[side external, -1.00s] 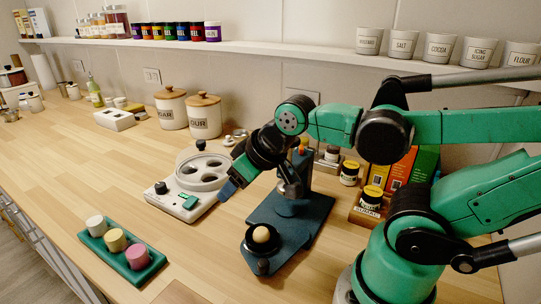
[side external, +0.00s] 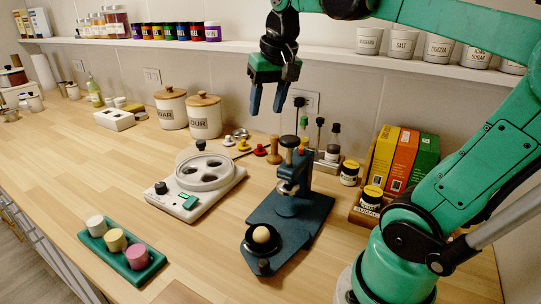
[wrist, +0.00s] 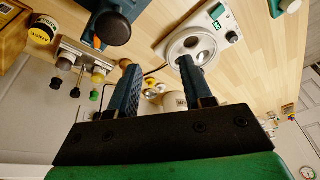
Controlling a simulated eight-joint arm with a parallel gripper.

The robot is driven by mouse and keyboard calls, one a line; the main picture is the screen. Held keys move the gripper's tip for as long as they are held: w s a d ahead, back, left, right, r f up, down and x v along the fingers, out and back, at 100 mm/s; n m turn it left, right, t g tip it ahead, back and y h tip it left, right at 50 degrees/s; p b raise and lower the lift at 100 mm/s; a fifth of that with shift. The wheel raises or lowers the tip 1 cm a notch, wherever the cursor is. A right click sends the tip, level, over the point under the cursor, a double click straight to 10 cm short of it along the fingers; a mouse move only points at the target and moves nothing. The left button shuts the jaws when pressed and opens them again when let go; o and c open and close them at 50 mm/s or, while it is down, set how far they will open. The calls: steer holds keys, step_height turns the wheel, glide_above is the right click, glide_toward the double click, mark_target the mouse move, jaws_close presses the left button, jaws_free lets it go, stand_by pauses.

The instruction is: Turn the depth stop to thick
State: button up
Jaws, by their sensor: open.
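The dark blue press (side external: 291,200) stands on the counter, with a black knob (side external: 290,142) on top of its column. A black round cup (side external: 250,247) at its front holds a pale ball (side external: 261,234), with a small dark knob (side external: 263,267) below. I cannot tell which part is the depth stop, and no "thick" mark is legible. In the wrist view, part of the press (wrist: 118,10) and a round dark knob (wrist: 113,28) show at the top. My gripper (side external: 265,110) is open and empty, fingers down, above and behind the press, touching nothing. Its fingers also show in the wrist view (wrist: 158,68).
A white device (side external: 200,184) with round wells and a green display stands left of the press. A green tray (side external: 152,268) with several coloured cylinders lies front left. A tool rack (side external: 328,166) and spice boxes (side external: 404,158) stand behind and right. Open counter lies left.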

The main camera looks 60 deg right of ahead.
steer(key=s+d+f+m+g+y, duration=0.1)
steer(key=s+d+m+g, duration=0.2)
steer(key=d+m, duration=0.5)
steer(key=n, duration=0.2)
glide_above(301, 147)
step_height(301, 147, down, 4)
steer(key=shift+d+f, duration=0.1)
steer(key=shift+f, duration=3)
jaws_close()
